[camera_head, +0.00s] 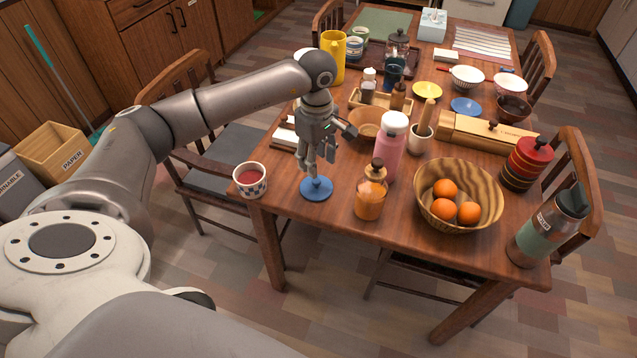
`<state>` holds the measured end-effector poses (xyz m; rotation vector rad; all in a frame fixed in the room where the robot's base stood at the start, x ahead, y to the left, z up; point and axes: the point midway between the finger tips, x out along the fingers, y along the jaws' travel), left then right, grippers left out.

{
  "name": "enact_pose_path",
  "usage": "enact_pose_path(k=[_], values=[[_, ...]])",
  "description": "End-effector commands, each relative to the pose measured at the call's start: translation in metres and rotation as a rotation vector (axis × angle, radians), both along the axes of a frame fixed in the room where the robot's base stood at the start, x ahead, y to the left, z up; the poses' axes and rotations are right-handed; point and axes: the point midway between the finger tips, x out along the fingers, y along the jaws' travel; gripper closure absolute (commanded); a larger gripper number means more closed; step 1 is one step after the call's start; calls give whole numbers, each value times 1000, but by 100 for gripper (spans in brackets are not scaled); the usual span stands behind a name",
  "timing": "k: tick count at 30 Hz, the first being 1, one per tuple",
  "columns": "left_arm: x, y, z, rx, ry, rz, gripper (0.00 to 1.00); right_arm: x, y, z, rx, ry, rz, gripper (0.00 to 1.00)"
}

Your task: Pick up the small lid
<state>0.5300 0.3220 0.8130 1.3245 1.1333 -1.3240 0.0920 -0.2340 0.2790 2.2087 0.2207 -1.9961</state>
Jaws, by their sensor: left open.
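The small lid (317,190) is a flat blue disc with a small knob in its middle. It lies on the near left part of the wooden table. My left gripper (319,168) points down right above the lid, with its fingers apart. The fingertips are close to the knob; I cannot tell whether they touch it. My right gripper is not in view.
A patterned cup (250,180) stands at the table's left corner. An amber bottle (370,194) and a pink bottle (391,150) stand right of the lid. A basket (459,222) holds oranges. Several dishes and jars crowd the far table (290,212).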

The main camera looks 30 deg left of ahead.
Motion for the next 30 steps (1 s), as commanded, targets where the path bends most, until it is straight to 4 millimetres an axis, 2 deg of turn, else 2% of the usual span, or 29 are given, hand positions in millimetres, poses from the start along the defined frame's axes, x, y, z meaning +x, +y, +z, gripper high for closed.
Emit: enact_pose_path(k=[1, 3, 6, 10, 16, 26, 30], values=[[0, 0, -7, -1, 1, 0, 55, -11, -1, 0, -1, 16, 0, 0], [0, 0, -14, -1, 0, 0, 55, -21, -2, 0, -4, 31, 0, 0], [0, 0, -20, -1, -2, 0, 55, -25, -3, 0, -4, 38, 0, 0], [-2, 1, -35, -2, 2, 1, 55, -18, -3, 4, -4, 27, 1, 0], [-2, 1, -64, -2, -1, 0, 55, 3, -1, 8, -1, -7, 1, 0], [-2, 2, -71, -1, -3, 0, 55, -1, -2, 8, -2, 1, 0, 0], [-2, 2, -71, -1, -3, 0, 73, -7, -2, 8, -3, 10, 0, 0]])
